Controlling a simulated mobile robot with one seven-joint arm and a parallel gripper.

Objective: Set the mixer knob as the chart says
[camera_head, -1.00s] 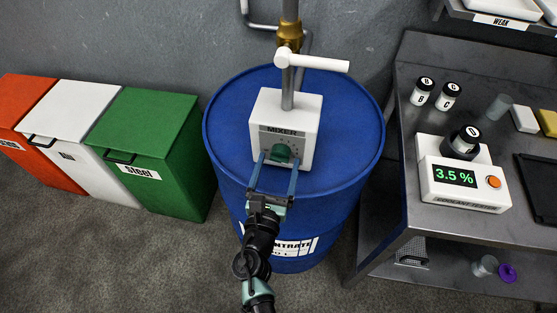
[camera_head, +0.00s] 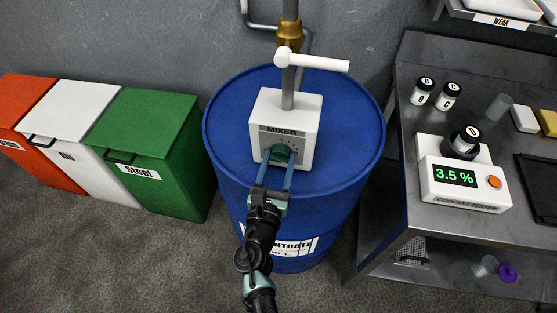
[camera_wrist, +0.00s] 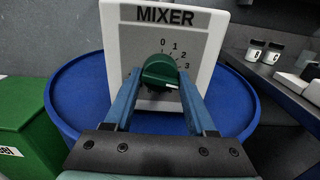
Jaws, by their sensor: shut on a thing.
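The white mixer box (camera_head: 298,115) stands on top of the blue drum, with the label MIXER on its upper edge. Its green knob (camera_head: 281,152) is on the front face; in the wrist view the knob (camera_wrist: 160,72) has a dial with 0, 1, 2 and 3 visible around its upper right. A pale mark shows at the knob's lower right, but its exact setting is unclear. My gripper (camera_head: 277,161) is shut on the knob, with one blue finger on each side. The fingers hide part of the dial. I cannot make out a chart.
The blue drum (camera_head: 350,170) carries a pipe with a white lever (camera_head: 318,62) above the mixer. A metal bench (camera_head: 400,215) at right holds a coolant tester (camera_head: 465,190) reading 3.5 % and labelled bottles. Orange, white and green bins (camera_head: 155,130) stand at left.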

